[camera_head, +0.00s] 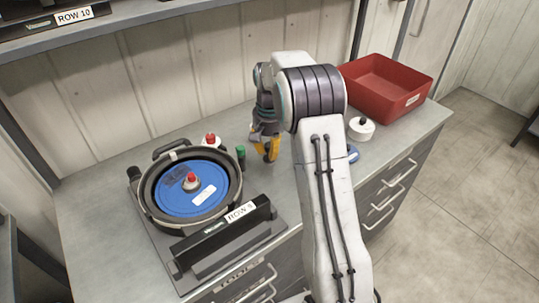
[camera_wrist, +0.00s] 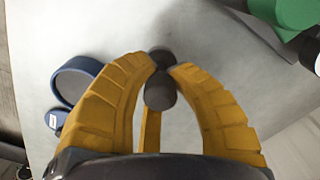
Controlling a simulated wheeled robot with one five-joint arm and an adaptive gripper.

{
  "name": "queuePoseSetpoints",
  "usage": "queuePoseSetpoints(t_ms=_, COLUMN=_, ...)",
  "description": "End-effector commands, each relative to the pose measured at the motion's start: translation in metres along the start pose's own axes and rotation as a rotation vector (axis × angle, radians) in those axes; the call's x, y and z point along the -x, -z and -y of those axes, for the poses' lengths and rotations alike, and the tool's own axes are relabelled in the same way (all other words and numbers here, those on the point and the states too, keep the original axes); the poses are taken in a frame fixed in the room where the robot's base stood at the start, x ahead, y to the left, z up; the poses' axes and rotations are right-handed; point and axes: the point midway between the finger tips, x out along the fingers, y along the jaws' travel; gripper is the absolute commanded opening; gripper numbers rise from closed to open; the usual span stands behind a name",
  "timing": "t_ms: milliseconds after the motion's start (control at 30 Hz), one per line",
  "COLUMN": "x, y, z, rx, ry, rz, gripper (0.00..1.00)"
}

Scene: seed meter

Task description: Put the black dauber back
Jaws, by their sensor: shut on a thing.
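My gripper (camera_head: 266,150) is low over the middle of the bench, its yellow fingers pointing down. In the wrist view my gripper (camera_wrist: 161,70) is shut on a small dark thing, which looks like the black dauber (camera_wrist: 160,93). It has a rounded end toward the camera and a second dark part beyond the fingertips. I cannot make it out in the head view. Whether it touches the bench is unclear. A white round pot with a black top (camera_head: 361,128) stands right of my arm. A white pot with a red top (camera_head: 211,141) stands behind the seed meter.
A blue round thing (camera_head: 353,154) is partly behind my arm. A red bin (camera_head: 388,87) stands at back right.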

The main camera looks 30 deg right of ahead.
Motion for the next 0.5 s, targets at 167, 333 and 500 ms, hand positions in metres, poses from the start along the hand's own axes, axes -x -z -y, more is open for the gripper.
queuePoseSetpoints(t_ms=167, x=-0.014, y=-0.001, z=-0.001, rx=0.0, ry=-0.002, rz=0.005, gripper=0.0)
queuePoseSetpoints(t_ms=333, x=-0.026, y=-0.001, z=-0.001, rx=0.0, ry=-0.001, rz=0.003, gripper=0.0)
queuePoseSetpoints(t_ms=500, x=-0.031, y=-0.001, z=-0.001, rx=0.0, ry=0.0, rz=0.001, gripper=0.0)
